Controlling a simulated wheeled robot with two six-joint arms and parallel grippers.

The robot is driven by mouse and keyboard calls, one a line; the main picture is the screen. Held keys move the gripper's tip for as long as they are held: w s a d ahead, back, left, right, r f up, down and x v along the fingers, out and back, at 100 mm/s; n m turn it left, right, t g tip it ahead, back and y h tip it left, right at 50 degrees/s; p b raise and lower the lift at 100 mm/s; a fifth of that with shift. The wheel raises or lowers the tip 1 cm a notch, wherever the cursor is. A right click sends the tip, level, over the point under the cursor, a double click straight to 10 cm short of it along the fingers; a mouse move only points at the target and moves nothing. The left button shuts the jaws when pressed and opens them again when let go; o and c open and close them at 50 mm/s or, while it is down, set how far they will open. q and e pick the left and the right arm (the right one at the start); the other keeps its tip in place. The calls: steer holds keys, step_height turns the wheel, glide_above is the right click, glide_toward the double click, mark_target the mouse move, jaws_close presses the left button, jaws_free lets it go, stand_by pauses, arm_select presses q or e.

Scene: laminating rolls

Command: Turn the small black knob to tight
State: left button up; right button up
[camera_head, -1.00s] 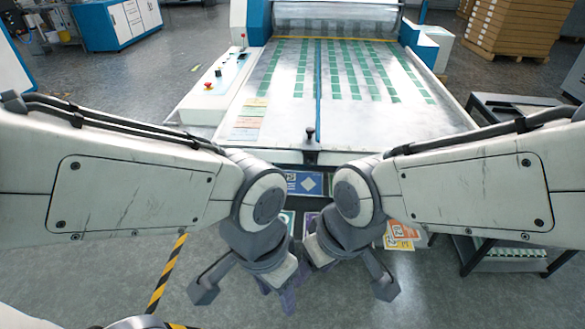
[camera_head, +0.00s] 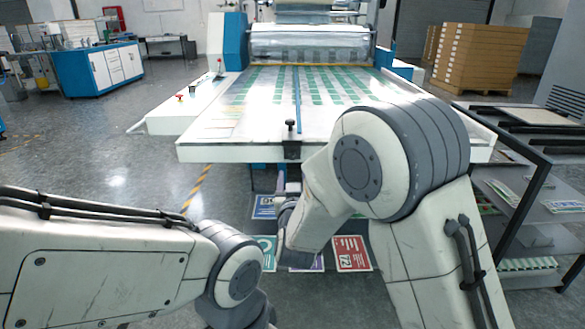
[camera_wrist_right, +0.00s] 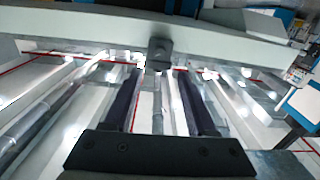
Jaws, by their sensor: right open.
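The small black knob (camera_head: 290,125) stands upright on a dark bracket (camera_head: 291,150) at the middle of the machine table's front edge. My right gripper (camera_head: 281,178) is below that edge, under the bracket, and mostly hidden by my own right arm. In the right wrist view, its two dark fingers (camera_wrist_right: 159,74) are apart with nothing between them. They point towards a dark block (camera_wrist_right: 160,52) on the table edge, likely the bracket; the knob itself cannot be made out there. My left gripper is out of view below the head picture.
The machine table (camera_head: 225,133) carries rows of green cards. Printed sheets, one red (camera_head: 351,254), lie below its front edge. A dark shelf rack (camera_head: 540,190) stands close on the right. Stacked boxes (camera_head: 480,58) are behind it. Floor at left is open.

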mark_target(292, 157)
steer(key=w, duration=0.9)
steer(key=shift+w+a, duration=0.1)
steer(key=shift+w, duration=0.15)
jaws_close()
